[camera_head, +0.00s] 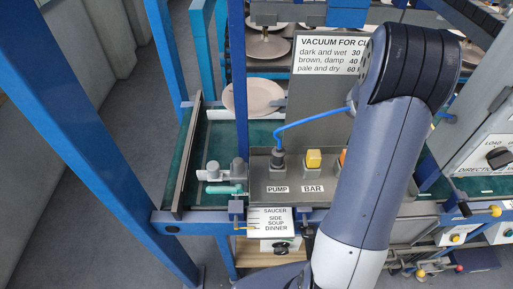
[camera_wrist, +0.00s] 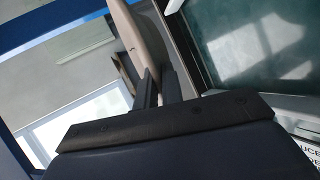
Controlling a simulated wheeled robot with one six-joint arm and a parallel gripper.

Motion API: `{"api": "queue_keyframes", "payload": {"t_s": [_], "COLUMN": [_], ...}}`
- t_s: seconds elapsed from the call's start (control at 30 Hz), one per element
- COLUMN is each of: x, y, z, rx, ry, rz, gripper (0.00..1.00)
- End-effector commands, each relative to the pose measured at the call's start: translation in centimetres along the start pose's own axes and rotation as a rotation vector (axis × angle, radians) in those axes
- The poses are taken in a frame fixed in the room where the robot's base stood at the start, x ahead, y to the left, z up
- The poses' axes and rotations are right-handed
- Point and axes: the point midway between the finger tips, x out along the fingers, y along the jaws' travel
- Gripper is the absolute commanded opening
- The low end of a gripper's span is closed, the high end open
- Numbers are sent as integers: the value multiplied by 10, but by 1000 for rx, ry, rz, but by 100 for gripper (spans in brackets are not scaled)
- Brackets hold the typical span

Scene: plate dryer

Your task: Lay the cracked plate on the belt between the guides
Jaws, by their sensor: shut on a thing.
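A pale pinkish-beige plate (camera_head: 258,97) is in the head view, behind a blue post, above the far part of the green belt (camera_head: 216,150). My gripper (camera_head: 281,103) reaches its right edge, mostly hidden behind the grey sign panel. In the wrist view the plate (camera_wrist: 141,45) shows nearly edge-on, with its rim between the two dark fingers of my gripper (camera_wrist: 158,88), which are shut on it. A dark guide rail (camera_head: 186,155) runs along the belt's left side. The green belt surface (camera_wrist: 255,50) also shows in the wrist view.
A control box (camera_head: 290,185) marked PUMP and BAR and the upright sign panel (camera_head: 320,100) stand right of the belt's visible stretch. Blue posts (camera_head: 240,80) cross the view. Other plates (camera_head: 268,47) sit at the back. A grey fitting (camera_head: 222,172) is at the near end.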

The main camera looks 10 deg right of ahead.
Motion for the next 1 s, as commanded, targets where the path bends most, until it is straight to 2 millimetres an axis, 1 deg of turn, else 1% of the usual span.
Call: {"api": "queue_keyframes", "payload": {"t_s": [0.03, 0.1, 0.2, 0.37, 0.6, 0.83, 1.0], "x": [20, 37, 51, 63, 78, 85, 94], "y": [-18, -30, -41, -54, -90, -106, -128], "z": [-2, -1, -2, -3, -3, -3, -3], "rx": [-13, -33, -54, -65, -64, -66, -63], "ry": [43, 88, 128, 155, 156, 154, 155], "rz": [1, 1, 2, 3, 2, 3, 1], "gripper": [0, 0, 0, 0, 0, 0, 0]}}
